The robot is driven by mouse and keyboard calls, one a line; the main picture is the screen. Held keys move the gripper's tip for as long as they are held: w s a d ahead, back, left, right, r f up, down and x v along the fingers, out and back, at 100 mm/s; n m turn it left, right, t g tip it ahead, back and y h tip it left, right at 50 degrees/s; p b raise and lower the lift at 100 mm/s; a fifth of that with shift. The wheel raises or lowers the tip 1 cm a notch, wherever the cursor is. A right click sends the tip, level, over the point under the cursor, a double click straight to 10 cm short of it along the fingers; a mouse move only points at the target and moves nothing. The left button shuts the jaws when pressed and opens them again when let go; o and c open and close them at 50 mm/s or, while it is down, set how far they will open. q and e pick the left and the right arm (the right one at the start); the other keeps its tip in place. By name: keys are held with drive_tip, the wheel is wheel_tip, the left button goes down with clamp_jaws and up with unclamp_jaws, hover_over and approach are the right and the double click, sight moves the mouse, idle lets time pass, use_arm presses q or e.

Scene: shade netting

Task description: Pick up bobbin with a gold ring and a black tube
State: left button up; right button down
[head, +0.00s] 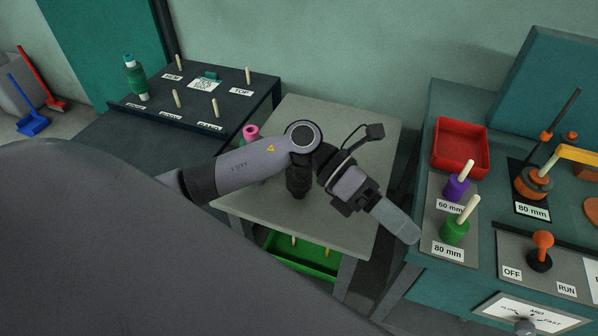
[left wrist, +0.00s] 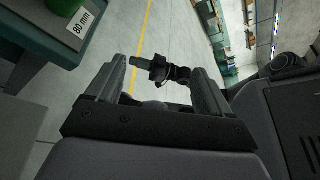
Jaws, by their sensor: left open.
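No bobbin with a gold ring and a black tube can be made out. A green bobbin (head: 135,77) stands on the dark peg board at the back left. A pink bobbin (head: 250,132) shows partly behind my left arm on the grey table; the rest of it is hidden. My left gripper (head: 404,228) is over the gap between the grey table and the right bench. In the left wrist view its jaws (left wrist: 160,88) are apart with nothing between them. A dark jointed shape beyond them looks like my right gripper (left wrist: 152,66); its jaws are unclear.
The grey table (head: 355,120) has a green tray (head: 290,262) below its top. The right bench holds a red tray (head: 461,146), a purple spool (head: 456,188), a green spool (head: 454,233) and an orange lever (head: 541,249). The peg board (head: 195,91) has several bare pegs.

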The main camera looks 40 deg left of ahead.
use_arm(q)
drive_tip(key=w+a+f+m+y, duration=0.3)
drive_tip(key=a+y, duration=0.3)
drive_tip(key=a, duration=0.1)
wheel_tip(320, 180, up, 3)
drive_tip(key=m+t+y, duration=0.1)
drive_tip(key=y, duration=0.8)
hover_over(299, 171)
drive_tip(key=w+a, duration=0.1)
drive_tip(key=w, duration=0.1)
wheel_tip(299, 171, down, 7)
drive_tip(key=shift+r, duration=0.15)
drive_tip(key=shift+s+a, duration=0.1)
drive_tip(key=c, duration=1.2)
